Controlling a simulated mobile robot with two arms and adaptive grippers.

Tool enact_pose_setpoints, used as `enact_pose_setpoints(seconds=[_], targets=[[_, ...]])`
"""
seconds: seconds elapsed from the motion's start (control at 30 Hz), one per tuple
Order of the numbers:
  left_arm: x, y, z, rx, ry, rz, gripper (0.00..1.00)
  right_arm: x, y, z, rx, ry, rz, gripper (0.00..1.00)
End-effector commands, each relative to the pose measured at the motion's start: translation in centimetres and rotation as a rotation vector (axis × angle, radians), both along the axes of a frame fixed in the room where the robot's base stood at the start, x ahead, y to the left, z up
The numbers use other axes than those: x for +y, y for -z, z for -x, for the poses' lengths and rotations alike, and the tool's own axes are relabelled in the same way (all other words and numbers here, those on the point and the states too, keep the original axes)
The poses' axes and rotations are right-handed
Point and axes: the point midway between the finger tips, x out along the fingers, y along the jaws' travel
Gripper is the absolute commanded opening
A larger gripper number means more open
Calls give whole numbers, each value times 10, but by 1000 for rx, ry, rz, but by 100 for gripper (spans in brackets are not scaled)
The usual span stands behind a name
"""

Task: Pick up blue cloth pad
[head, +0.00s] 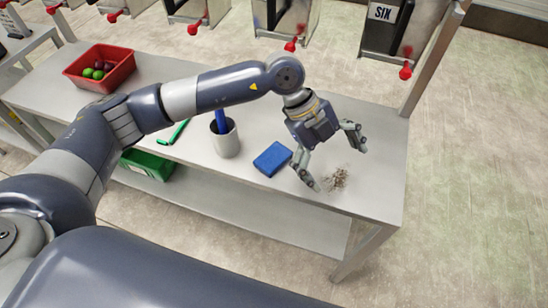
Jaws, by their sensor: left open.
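The blue cloth pad (272,158) lies flat on the grey table (377,200), right of a grey cup. My left gripper (338,170) is open and empty, its fingers spread to the right of the pad. The nearer finger is close to the pad's right side, and I cannot tell how high it is above the table. Nothing is held. My right gripper is not in the head view.
A small brownish pile of debris (338,180) lies by the fingers. A grey cup (226,140) holds a blue item. A green object (180,131), a red bin (100,69) with fruit-like balls and a green bin (147,165) on the lower shelf are further left.

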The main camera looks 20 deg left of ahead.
Motion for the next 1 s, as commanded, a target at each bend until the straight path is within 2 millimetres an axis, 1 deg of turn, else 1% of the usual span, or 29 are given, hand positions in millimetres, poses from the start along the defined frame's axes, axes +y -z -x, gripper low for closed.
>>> enact_pose_setpoints(seconds=[0.03, 0.07, 0.1, 0.2, 0.3, 0.37, 0.43, 0.63, 0.7, 0.83, 0.93, 1.0], targets=[[34, 5, -18, -13, -49, -144, 100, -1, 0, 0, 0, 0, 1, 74], [53, 8, -26, -17, -80, -222, 100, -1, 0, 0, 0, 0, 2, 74], [77, 9, -36, -20, -122, -315, 100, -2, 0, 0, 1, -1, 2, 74], [124, 6, -53, -30, -217, -491, 100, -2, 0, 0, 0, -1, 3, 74], [151, 1, -61, -37, -276, -585, 100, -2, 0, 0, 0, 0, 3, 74], [158, 3, -62, -35, -293, -612, 100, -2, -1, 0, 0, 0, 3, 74], [161, 10, -62, -33, -300, -622, 100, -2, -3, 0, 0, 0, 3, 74], [160, 42, -62, -33, -297, -618, 100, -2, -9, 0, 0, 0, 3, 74], [160, 49, -62, -34, -296, -618, 100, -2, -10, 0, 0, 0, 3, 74], [160, 57, -62, -36, -295, -617, 100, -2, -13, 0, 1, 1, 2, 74], [160, 68, -59, -32, -295, -617, 100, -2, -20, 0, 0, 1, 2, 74], [161, 79, -58, -33, -294, -617, 100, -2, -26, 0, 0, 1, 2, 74]])
